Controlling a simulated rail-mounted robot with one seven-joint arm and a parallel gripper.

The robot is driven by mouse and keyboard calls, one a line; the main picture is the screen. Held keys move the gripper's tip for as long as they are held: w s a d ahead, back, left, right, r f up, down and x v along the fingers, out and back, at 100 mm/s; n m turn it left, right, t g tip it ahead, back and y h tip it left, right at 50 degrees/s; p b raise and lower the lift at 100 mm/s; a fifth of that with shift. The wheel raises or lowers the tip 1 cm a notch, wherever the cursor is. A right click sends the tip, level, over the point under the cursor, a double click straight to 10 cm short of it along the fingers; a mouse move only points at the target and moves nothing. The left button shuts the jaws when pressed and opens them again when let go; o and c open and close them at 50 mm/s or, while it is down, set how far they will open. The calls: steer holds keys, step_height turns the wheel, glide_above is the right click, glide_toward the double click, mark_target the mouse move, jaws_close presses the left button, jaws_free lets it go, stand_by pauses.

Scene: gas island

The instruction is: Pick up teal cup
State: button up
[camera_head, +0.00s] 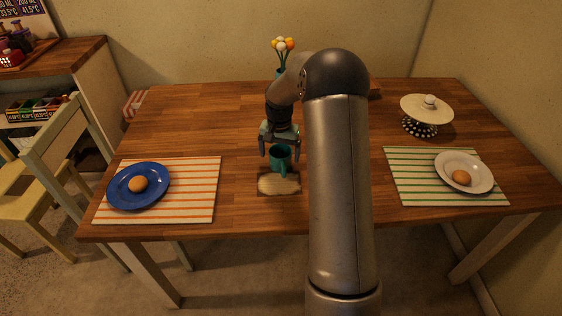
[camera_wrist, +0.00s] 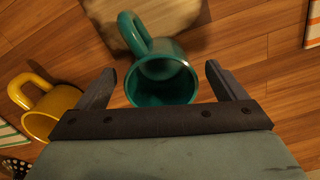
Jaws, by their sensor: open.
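The teal cup (camera_head: 280,157) stands on the wooden table just behind a small light wooden board, with its handle toward the front. It also shows in the wrist view (camera_wrist: 165,83), where I look into its open mouth and the handle points up and left. My gripper (camera_head: 279,150) is over the cup, and its fingers hang on either side of it. In the wrist view my gripper (camera_wrist: 160,82) is open, with one dark finger left and one right of the cup's rim. I see gaps between the fingers and the cup.
The small board (camera_head: 279,184) is in front of the cup. A blue plate (camera_head: 138,187) and a white plate (camera_head: 464,172) sit on striped mats. A cake stand (camera_head: 426,113) stands back right. Left back table is clear.

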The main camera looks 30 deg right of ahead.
steer(key=shift+f, duration=0.75)
steer(key=c, duration=1.2)
steer(key=shift+r, duration=0.2)
